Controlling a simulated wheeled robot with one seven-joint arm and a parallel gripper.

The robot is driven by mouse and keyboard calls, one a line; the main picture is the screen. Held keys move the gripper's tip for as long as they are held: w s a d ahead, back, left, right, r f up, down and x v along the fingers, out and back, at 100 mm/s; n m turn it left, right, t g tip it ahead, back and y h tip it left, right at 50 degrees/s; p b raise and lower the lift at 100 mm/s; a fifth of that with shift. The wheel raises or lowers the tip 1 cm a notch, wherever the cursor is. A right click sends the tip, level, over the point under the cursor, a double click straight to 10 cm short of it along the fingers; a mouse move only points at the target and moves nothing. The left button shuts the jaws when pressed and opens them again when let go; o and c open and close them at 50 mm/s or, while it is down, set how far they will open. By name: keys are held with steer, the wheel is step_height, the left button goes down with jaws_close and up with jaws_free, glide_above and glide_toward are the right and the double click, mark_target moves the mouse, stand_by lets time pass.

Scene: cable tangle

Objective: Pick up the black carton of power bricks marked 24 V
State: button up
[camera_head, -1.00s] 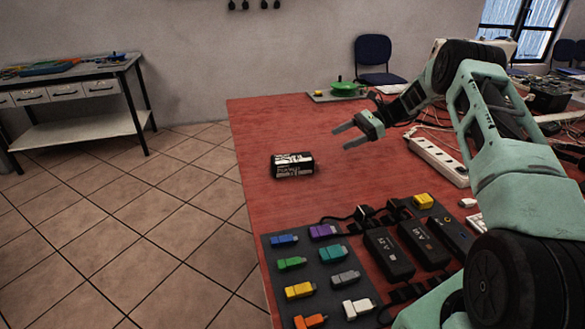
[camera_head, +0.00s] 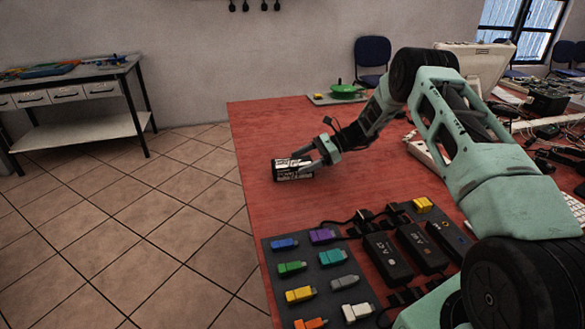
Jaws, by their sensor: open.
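The black carton (camera_head: 284,171) with white print lies on the red table near its left edge; the print is too small to read. My gripper (camera_head: 307,158) is open at the carton's right end, fingers pointing left and down. The fingers overlap the carton's right part in the picture. I cannot tell whether they touch it or stand on both sides of it. Part of the carton's right end is hidden behind the gripper.
The red table (camera_head: 255,125) is clear around the carton. A dark mat (camera_head: 312,268) with coloured connectors and several black power bricks (camera_head: 388,257) lie at the front. A white power strip (camera_head: 425,155) is behind my arm. A green round thing (camera_head: 347,90) sits at the back.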

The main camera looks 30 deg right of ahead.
steer(key=shift+x, duration=1.1)
steer(key=c, duration=1.3)
steer(key=shift+r, duration=0.1)
